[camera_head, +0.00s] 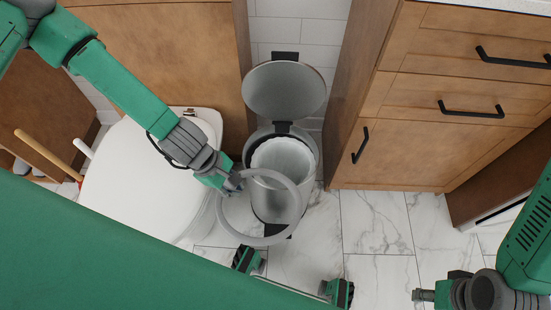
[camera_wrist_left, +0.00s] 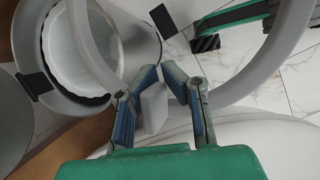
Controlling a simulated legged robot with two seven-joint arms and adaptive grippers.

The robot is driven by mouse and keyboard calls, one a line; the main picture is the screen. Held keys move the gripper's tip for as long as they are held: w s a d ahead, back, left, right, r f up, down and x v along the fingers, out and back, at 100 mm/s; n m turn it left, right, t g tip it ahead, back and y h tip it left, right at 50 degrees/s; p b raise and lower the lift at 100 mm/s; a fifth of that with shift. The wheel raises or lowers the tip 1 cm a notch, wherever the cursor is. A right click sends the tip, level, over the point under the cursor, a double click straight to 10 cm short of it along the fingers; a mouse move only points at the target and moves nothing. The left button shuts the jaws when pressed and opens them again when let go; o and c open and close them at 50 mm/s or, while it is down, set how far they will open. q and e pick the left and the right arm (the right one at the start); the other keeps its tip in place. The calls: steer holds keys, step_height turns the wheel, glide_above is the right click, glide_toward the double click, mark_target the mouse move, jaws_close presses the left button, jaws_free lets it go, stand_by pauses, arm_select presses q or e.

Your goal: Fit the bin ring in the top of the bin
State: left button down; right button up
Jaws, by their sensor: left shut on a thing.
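The bin (camera_head: 277,205) stands on the floor with its round lid (camera_head: 285,90) raised behind it. A white liner (camera_head: 283,160) shows inside its mouth. The grey bin ring (camera_head: 298,200) is in my left gripper (camera_head: 232,184), which is shut on its left side. In the head view the ring overlaps the bin's front and part of its mouth, apparently held above it and offset toward the front left. The left wrist view shows a pale block of the ring (camera_wrist_left: 154,106) between the fingers, with the bin's liner (camera_wrist_left: 85,50) at upper left.
A white toilet (camera_head: 145,185) stands left of the bin, under my left forearm. A wooden cabinet (camera_head: 400,145) with black handles stands at right. A wooden panel (camera_head: 185,60) is behind the toilet. Marble floor (camera_head: 375,225) is clear at front right.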

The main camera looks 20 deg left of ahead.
mark_target(244, 173)
arm_select(q)
steer(key=w, duration=0.4)
steer(key=shift+w+d, duration=0.25)
steer(key=shift+w, duration=0.1)
steer(key=w+b, duration=0.3)
steer(key=w, duration=1.1)
steer(key=f+b, duration=0.2)
steer(key=f, duration=0.4)
steer(key=f+b, duration=0.3)
steer(key=f, duration=0.2)
steer(key=shift+w+a+f, duration=0.15)
steer(key=shift+a+f, duration=0.05)
steer(key=shift+f, duration=0.2)
steer(key=shift+w+a, duration=0.1)
steer(key=shift+a, duration=0.25)
steer(key=c, duration=1.7)
jaws_free()
arm_select(e)
step_height(244, 173, down, 8)
steer(key=shift+a, duration=0.15)
